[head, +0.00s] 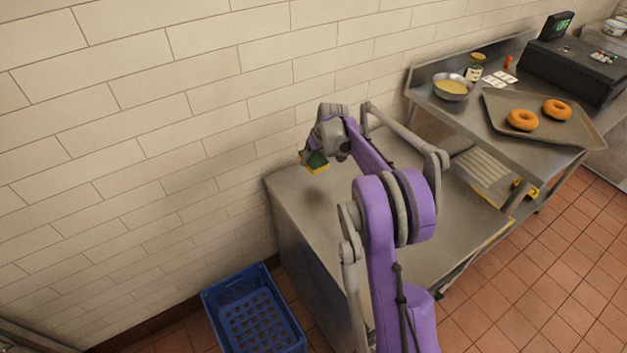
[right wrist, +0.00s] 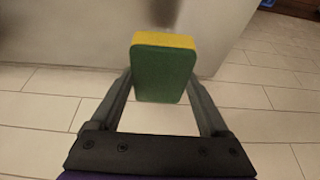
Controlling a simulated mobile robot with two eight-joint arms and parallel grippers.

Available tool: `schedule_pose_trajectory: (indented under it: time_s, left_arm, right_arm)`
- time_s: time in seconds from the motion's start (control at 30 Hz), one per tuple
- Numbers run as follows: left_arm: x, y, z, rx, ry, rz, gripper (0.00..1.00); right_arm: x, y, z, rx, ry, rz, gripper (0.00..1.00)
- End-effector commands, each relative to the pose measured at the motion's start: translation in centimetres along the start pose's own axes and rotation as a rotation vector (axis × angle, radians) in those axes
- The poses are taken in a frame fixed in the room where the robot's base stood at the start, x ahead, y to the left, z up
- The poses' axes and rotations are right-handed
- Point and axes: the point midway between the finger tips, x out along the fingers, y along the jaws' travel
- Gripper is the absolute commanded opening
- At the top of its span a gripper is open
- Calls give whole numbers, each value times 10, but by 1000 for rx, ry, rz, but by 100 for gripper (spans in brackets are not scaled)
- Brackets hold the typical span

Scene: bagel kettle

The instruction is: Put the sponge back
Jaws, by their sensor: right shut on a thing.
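The sponge (head: 317,163), green on one face and yellow on the other, is at the far left end of the steel counter in the head view. My right gripper (head: 312,158) is shut on it. In the right wrist view the sponge (right wrist: 163,70) sits between the two fingers of the right gripper (right wrist: 163,85), green face toward the camera. The head view does not clearly show whether the sponge touches the counter top (head: 310,200). My left gripper is not in view.
A blue crate (head: 253,310) stands on the floor at the counter's left end. The near counter top is mostly bare. A second counter at the right holds a bowl (head: 453,87), a jar (head: 475,67), a tray (head: 545,140) with two bagels (head: 522,120) and a black register (head: 575,68).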

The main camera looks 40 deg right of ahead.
Motion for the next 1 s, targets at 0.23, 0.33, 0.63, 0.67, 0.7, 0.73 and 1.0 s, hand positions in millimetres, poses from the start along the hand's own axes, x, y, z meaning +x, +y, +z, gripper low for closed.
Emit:
schedule_pose_trajectory:
  time_s: [0.23, 0.33, 0.63, 0.67, 0.7, 0.73, 1.0]
  left_arm:
    - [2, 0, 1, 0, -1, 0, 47]
    - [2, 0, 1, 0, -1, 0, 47]
    - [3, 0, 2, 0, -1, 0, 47]
    - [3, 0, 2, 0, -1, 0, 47]
    - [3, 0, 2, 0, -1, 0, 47]
    - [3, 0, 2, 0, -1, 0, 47]
    - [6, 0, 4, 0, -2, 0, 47]
  right_arm:
    - [38, -1, 16, -1, 0, 0, 27]
    - [44, -1, 18, -1, 0, 0, 27]
    - [76, -2, 32, -2, -1, 0, 27]
    - [77, -2, 32, -2, 0, 0, 27]
    - [77, -2, 32, -1, 0, 0, 27]
    - [77, -2, 32, -1, 0, 0, 27]
    - [80, -1, 34, -1, -1, 0, 81]
